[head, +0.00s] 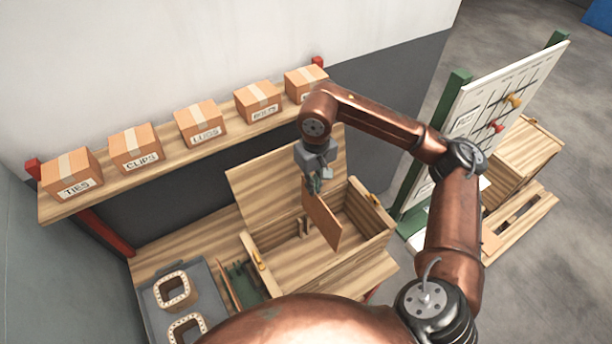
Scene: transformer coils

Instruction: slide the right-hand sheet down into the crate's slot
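The open wooden crate (376,223) stands on the bench, with its board-like lid (262,180) raised at the back. A thin brown sheet (321,219) hangs upright, slightly tilted in the picture, over the crate's interior. My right gripper (314,186) points down and is shut on the sheet's top edge. A small slotted wooden post (304,227) shows inside the crate, left of the sheet. The sheet hides part of the interior, and I cannot tell whether its lower edge is in a slot. My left gripper is not in view.
A dark green rack (243,277) with another brown sheet (223,285) beside it stands left of the crate. A grey tray (205,285) holds wooden coil frames (172,290). A shelf (140,180) with labelled boxes runs behind. A whiteboard (500,95) stands at right.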

